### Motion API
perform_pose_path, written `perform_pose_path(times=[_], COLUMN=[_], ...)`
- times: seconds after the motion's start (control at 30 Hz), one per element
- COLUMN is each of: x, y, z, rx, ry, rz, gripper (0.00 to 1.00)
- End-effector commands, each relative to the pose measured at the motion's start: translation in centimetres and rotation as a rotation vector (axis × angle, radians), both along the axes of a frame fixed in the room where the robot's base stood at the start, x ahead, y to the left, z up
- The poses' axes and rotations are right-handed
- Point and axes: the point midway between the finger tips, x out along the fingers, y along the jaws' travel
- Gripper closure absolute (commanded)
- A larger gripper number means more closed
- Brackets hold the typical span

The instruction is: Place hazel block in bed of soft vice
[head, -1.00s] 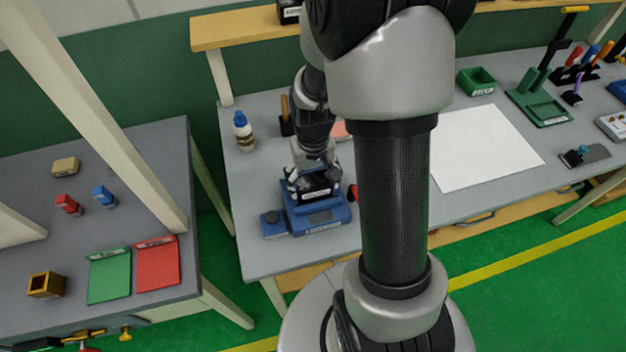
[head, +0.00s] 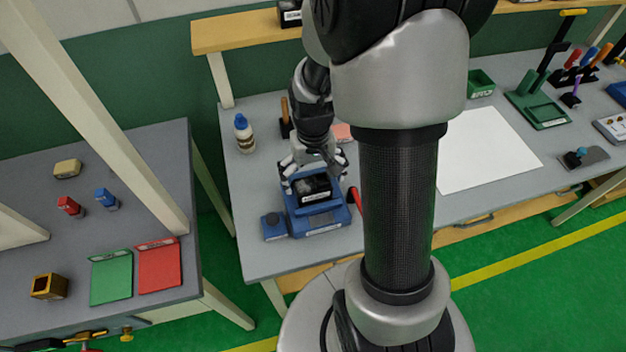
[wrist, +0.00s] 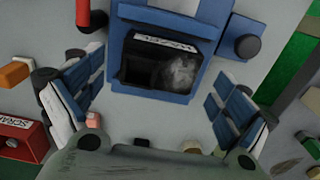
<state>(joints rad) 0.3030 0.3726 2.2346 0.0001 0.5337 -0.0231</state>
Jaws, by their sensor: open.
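The soft vice (head: 335,219) is blue and stands near the front left of the middle bench; it also shows in the wrist view (wrist: 160,12). A dark block with a white label, apparently the hazel block (head: 313,188), sits in its bed between the blue walls. In the wrist view the bed holds a dark shape with a mottled grey patch (wrist: 180,72); the label is too blurred to read surely. My gripper (head: 314,168) is above and just behind the vice, fingers spread wide, nothing between them. The wrist view shows both fingers apart from the block (wrist: 158,95).
A small blue box (head: 273,226) adjoins the vice's left. A glue bottle (head: 244,133) stands behind left. A white sheet (head: 488,150) lies to the right. The left bench holds small blocks and green and red trays.

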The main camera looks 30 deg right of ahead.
Motion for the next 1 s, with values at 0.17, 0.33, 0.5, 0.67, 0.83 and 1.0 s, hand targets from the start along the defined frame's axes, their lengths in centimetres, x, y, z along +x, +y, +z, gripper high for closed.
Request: perform_pose_path(times=[0.17,0.33,0.5,0.67,0.83,1.0], x=[0.1,0.1,0.0,-0.5,-3.2,-7.6], y=[0.0,0.0,0.0,1.1,4.5,7.8], z=[4.5,7.6,9.2,11.7,17.3,21.7], rx=[-0.001,-0.001,-0.001,-0.011,-0.037,-0.053], ry=[-0.004,-0.004,-0.002,-0.038,-0.141,-0.26], rz=[0.0,0.0,0.001,0.024,0.097,0.179], gripper=[0.05,0.05,0.05,0.05,0.05,0.05])
